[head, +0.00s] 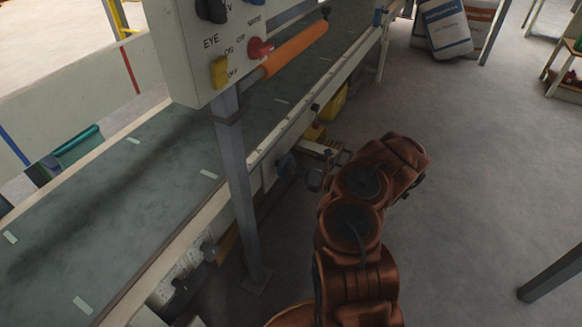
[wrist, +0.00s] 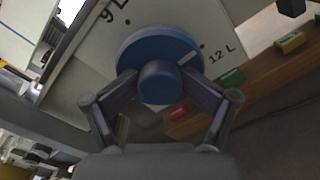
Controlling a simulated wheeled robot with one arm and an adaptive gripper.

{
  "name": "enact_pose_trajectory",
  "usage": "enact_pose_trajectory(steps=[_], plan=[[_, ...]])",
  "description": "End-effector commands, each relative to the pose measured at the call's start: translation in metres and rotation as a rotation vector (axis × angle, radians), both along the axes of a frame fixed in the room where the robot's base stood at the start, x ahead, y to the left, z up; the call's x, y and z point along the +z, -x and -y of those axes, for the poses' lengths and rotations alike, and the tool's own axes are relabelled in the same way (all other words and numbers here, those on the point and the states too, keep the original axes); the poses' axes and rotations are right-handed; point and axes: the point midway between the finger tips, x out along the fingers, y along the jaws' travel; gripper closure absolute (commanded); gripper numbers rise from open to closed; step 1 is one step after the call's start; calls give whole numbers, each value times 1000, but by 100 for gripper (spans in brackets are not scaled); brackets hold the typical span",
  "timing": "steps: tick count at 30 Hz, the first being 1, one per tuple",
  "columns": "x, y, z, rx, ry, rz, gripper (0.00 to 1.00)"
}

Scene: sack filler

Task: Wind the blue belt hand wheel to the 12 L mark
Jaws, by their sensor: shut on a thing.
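The blue hand wheel (wrist: 135,52) fills the middle of the wrist view, on a pale dial plate (wrist: 85,62). My gripper (wrist: 158,86) is shut on its round blue hub, one finger on each side. A white pointer line on the wheel points up and right, roughly in line with a dark dot (wrist: 200,47) beside the "12 L" label (wrist: 222,57). A "9" label (wrist: 110,12) shows at the upper left. In the head view the wheel (head: 286,164) is small and dark under the conveyor edge, with my gripper (head: 310,179) at it.
The green conveyor belt (head: 100,210) runs along the left. Sacks (head: 446,28) lie at the back.

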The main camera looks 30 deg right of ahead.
Motion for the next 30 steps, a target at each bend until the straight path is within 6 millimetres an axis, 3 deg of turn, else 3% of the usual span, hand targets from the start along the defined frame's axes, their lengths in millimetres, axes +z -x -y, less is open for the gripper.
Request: enact_pose_trajectory(steps=[8,18,30], plan=[[3,-2,-3,6,-10,-2,74],[3,-2,-3,5,-215,-126,75],[3,-2,-3,7,-269,-160,75]])
